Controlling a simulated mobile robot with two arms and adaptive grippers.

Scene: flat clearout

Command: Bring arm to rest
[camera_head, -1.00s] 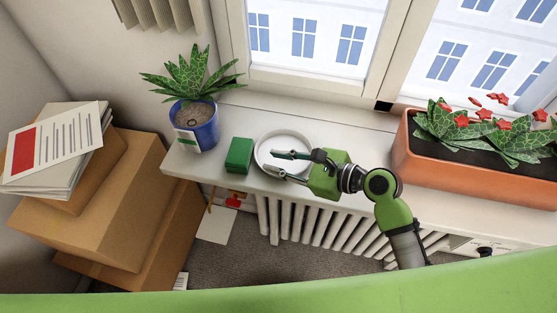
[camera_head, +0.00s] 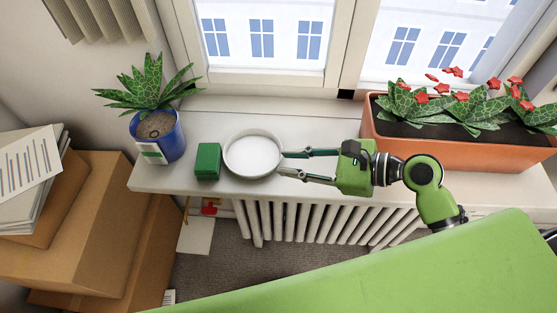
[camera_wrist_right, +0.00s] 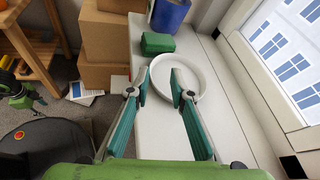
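My right gripper (camera_head: 283,163) is open and empty above the window sill (camera_head: 310,122). Its fingers point left, with the tips at the right rim of a round white dish (camera_head: 252,153). I cannot tell if a fingertip touches the rim. Green and black parts (camera_wrist_right: 18,92) at the left edge of the right wrist view may be my left arm; its fingers are not clear.
A green block (camera_head: 207,161) stands left of the dish, next to a blue plant pot (camera_head: 162,144). A terracotta planter (camera_head: 455,152) with red flowers is behind and right of my right arm. Cardboard boxes (camera_head: 85,215) stand at left. A radiator (camera_head: 325,222) is below the sill.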

